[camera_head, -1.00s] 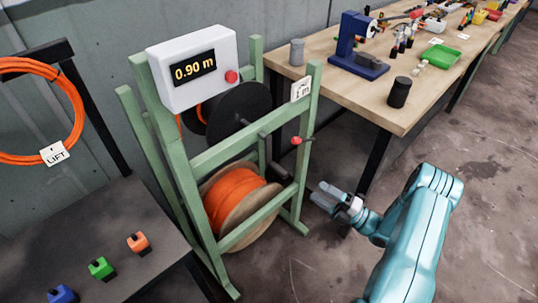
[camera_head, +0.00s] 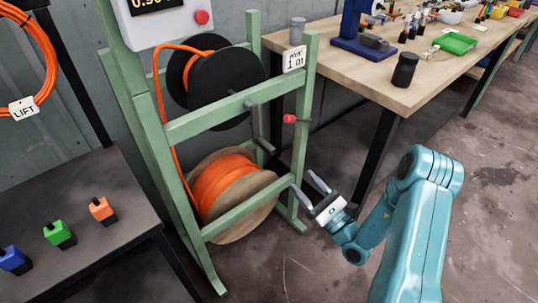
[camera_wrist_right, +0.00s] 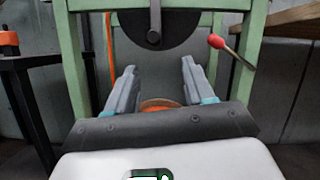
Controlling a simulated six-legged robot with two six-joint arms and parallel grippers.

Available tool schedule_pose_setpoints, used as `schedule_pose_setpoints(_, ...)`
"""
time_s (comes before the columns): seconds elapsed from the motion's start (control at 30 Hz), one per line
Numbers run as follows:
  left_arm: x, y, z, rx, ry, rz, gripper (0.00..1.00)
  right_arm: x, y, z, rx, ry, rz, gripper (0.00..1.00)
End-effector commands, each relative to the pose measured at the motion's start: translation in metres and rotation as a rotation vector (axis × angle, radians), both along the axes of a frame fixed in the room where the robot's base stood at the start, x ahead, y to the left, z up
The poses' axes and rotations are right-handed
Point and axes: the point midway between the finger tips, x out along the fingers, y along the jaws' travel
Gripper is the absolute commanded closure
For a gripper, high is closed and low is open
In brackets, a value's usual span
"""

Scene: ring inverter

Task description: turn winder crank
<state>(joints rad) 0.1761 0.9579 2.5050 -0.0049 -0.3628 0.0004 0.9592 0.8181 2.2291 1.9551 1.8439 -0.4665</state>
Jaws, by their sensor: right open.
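The winder crank (camera_head: 258,128) is a dark arm hanging from a hub on the green frame's upper crossbar, with a dark grip at its lower end. In the right wrist view, the crank (camera_wrist_right: 154,20) hangs at the top centre, its grip seen nearly end-on. My right gripper (camera_head: 304,183) is open and empty, below and to the right of the crank grip and apart from it. Its two fingers (camera_wrist_right: 158,70) point toward the winder in the wrist view. My left gripper is not in view.
The green winder frame (camera_head: 216,122) holds a black reel (camera_head: 228,80) above an orange cable spool (camera_head: 222,185). A red-knobbed lever (camera_head: 289,118) sticks out near the right post. A wooden bench (camera_head: 350,78) stands behind right; a dark table (camera_head: 85,215) is left.

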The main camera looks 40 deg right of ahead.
Motion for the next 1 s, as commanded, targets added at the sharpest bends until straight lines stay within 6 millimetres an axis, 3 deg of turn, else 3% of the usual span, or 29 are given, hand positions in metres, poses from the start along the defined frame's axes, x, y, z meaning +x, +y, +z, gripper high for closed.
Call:
schedule_pose_setpoints(0.07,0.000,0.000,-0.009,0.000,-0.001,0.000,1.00,0.005,0.006,-0.004,-0.005,-0.009,0.013,0.47)
schedule_pose_setpoints(0.27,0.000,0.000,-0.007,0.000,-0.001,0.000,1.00,0.024,0.014,0.004,-0.008,-0.015,0.025,0.47)
schedule_pose_setpoints(0.7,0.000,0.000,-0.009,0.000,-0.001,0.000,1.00,0.115,0.026,0.042,-0.008,-0.017,0.025,0.47)
schedule_pose_setpoints(1.0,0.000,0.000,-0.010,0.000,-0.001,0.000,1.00,0.150,0.029,0.057,-0.005,-0.013,0.022,0.47)
